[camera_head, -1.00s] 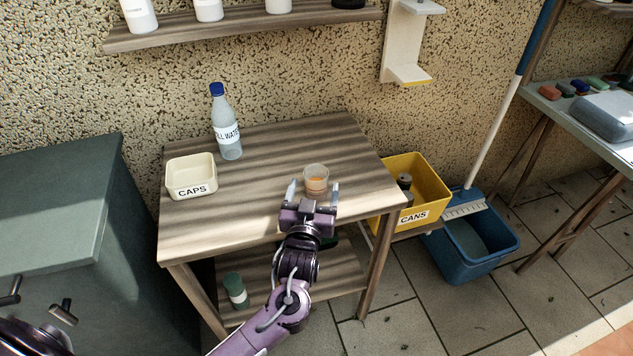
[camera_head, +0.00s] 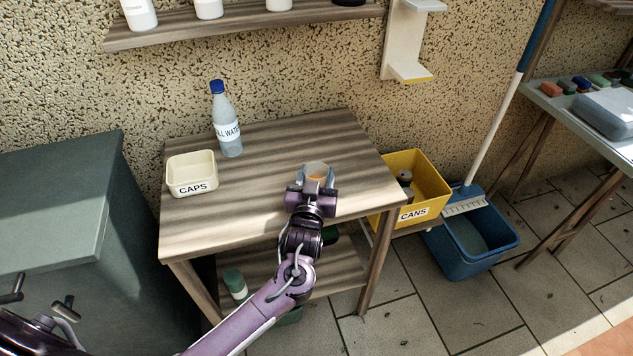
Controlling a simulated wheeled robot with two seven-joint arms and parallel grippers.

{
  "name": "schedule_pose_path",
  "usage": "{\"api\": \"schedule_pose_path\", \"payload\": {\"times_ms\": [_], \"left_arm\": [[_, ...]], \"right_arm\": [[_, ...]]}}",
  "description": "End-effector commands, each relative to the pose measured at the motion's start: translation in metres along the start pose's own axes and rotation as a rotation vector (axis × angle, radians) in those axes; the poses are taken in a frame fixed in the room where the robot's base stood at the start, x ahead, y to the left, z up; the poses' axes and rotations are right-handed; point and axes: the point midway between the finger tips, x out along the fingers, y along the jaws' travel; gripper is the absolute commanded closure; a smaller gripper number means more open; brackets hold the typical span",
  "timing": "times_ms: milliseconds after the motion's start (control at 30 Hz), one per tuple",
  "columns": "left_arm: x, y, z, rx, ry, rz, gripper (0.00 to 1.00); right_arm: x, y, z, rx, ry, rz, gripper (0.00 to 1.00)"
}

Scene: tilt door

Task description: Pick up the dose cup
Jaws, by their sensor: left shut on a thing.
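My left gripper (camera_head: 316,180) reaches in from the front and is shut on the cup, one finger on each side. The fingers and gripper body hide the cup's lower part. I cannot tell whether the cup touches the table. My right gripper is not in view; a dark piece of my own body shows at the lower left corner.
A labelled water bottle (camera_head: 226,125) and a cream CAPS tray (camera_head: 190,181) stand on the table's left half. A yellow CANS bin (camera_head: 430,185) and a blue mop bucket (camera_head: 480,262) are at the right. A wall shelf (camera_head: 240,28) hangs above. The table's middle is clear.

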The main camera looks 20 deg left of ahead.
Motion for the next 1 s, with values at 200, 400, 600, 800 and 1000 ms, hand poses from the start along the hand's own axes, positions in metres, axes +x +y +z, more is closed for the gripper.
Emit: {"api": "schedule_pose_path", "payload": {"times_ms": [200,400,600,800,1000], "left_arm": [[0.0,0.0,-0.002,0.0,0.001,0.0,0.74],[0.0,0.0,-0.016,-0.003,0.003,0.0,0.74],[0.0,0.0,-0.055,-0.004,0.006,0.0,0.74],[0.0,0.001,-0.111,-0.005,0.007,0.001,0.74],[0.0,0.0,-0.162,-0.004,0.006,-0.001,0.74]], "right_arm": [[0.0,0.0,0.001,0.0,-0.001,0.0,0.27],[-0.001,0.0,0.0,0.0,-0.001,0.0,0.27],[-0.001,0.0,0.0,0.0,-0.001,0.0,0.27],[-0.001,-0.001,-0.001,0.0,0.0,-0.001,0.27],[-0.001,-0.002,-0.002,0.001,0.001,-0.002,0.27]]}}
